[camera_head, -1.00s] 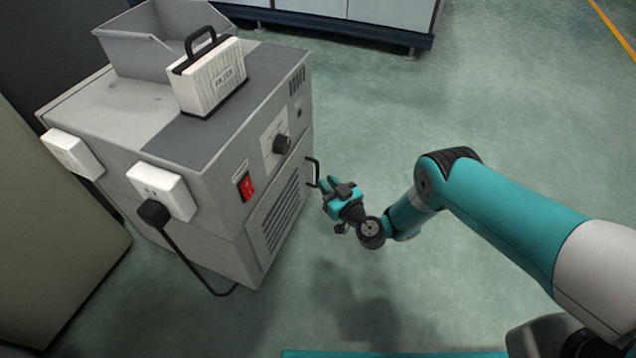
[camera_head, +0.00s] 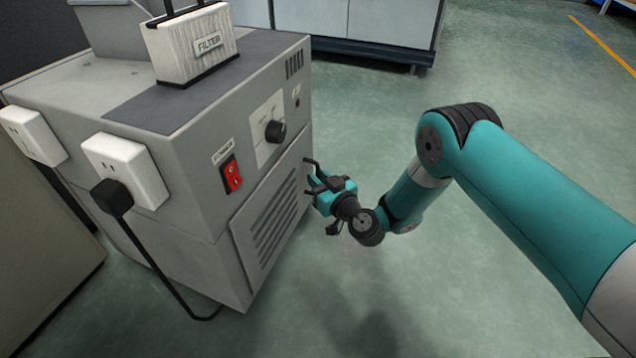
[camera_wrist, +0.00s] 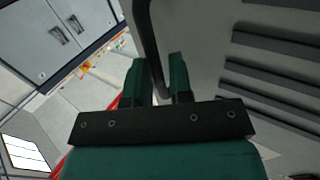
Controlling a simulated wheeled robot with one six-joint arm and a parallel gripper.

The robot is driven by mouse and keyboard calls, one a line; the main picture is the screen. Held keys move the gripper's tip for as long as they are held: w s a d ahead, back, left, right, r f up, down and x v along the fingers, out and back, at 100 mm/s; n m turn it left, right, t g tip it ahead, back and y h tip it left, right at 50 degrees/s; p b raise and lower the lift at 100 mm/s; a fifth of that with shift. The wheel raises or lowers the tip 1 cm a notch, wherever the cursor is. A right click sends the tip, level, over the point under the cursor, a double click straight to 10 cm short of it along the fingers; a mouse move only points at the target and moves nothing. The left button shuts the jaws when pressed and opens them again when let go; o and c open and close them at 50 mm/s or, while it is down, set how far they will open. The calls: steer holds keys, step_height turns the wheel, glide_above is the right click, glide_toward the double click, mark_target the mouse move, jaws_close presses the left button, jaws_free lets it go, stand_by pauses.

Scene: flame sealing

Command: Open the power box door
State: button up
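The power box (camera_head: 195,215) is a grey cabinet on the left. Its door (camera_head: 272,222) is a slatted panel low on the right-hand face, and it looks flush with the box. A dark bar handle (camera_head: 308,172) sits at the door's far edge. It also shows as a dark bar in the wrist view (camera_wrist: 150,48), running down between my two teal fingers. My gripper (camera_head: 318,187) is at the handle, its fingers close together around the bar. The wrist view shows the fingers (camera_wrist: 162,75) on either side of it.
A filter (camera_head: 195,45) stands on top of the box. A red switch (camera_head: 231,174) and a black knob (camera_head: 275,131) are above the door. A plugged cable (camera_head: 155,262) hangs from a socket. The green floor (camera_head: 420,290) right of the box is clear.

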steer(key=shift+w+a+r, duration=0.1)
steer(key=shift+w+a, duration=0.15)
steer(key=shift+w, duration=0.15)
jaws_close()
steer(key=shift+d+r+p, duration=0.2)
steer(key=shift+d+p, duration=0.05)
steer(key=shift+p, duration=0.85)
steer(key=shift+d+f+h+p, duration=0.15)
steer(key=shift+h+p, duration=0.15)
steer(key=shift+p, duration=0.15)
